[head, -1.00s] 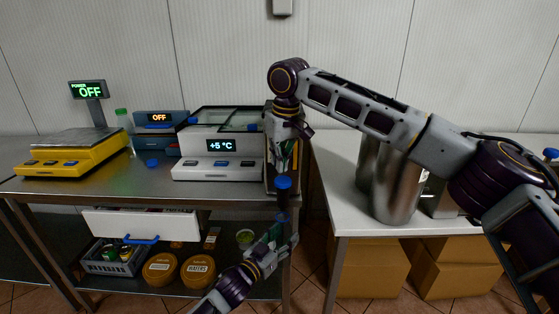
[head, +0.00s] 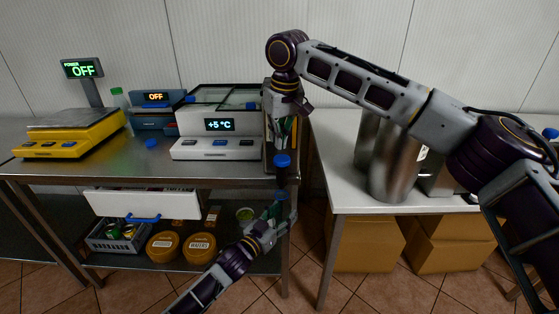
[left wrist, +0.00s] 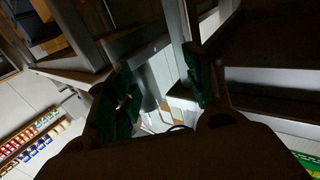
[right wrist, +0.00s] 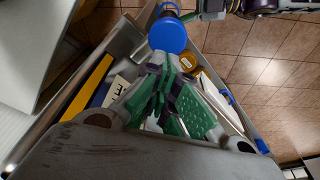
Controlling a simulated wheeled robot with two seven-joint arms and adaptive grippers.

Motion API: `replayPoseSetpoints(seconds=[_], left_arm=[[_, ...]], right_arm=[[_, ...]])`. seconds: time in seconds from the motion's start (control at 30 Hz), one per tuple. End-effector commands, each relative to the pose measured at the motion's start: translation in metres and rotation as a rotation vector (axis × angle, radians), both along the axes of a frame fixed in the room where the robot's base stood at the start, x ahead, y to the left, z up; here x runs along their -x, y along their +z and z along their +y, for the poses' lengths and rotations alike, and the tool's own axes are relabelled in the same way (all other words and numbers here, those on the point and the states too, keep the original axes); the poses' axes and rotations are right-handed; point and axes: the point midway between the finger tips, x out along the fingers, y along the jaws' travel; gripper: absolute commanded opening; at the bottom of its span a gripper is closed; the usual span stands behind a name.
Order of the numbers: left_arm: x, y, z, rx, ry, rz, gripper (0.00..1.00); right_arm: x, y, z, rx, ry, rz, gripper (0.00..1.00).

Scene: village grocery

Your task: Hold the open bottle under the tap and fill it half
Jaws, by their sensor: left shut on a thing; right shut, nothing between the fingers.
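A dark bottle (head: 282,180) with a round blue top (head: 282,161) stands upright in front of the steel table's right end. My left gripper (head: 282,212) is shut on its lower part from below. In the left wrist view the bottle is too dark to make out between the fingers. The blue top also shows in the right wrist view (right wrist: 168,36); it looks like a cap, and no open mouth is visible. My right gripper (head: 284,140) points down, shut and empty, just above the blue top. I cannot make out a tap.
Steel containers (head: 394,170) stand on the white table (head: 350,182), partly behind my right arm. The steel table (head: 105,162) holds a yellow scale (head: 70,135) and a white device (head: 218,148). An open drawer (head: 140,204) sits below. A small blue object (head: 151,143) lies on the steel table.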

Motion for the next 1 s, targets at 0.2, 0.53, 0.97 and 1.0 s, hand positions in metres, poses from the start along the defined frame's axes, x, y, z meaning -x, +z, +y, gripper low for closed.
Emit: replayPoseSetpoints(seconds=[0.2,0.53,0.97,1.0], left_arm=[[0.0000,0.0002,0.0000,0.000,0.000,0.000,0.36],[-0.0001,0.0002,0.0001,0.000,0.000,0.000,0.36],[-0.0001,0.0002,0.0001,0.000,0.000,0.000,0.36],[-0.0001,0.0002,0.0001,0.000,0.000,0.000,0.36]], right_arm=[[0.0000,0.0000,0.0000,0.000,0.000,0.000,0.00],[0.0000,-0.0001,0.0000,0.000,0.000,0.000,0.00],[0.0001,-0.0062,0.0001,-0.001,0.000,0.000,0.00],[0.0001,-0.0068,0.0002,-0.001,0.000,0.000,0.00]])
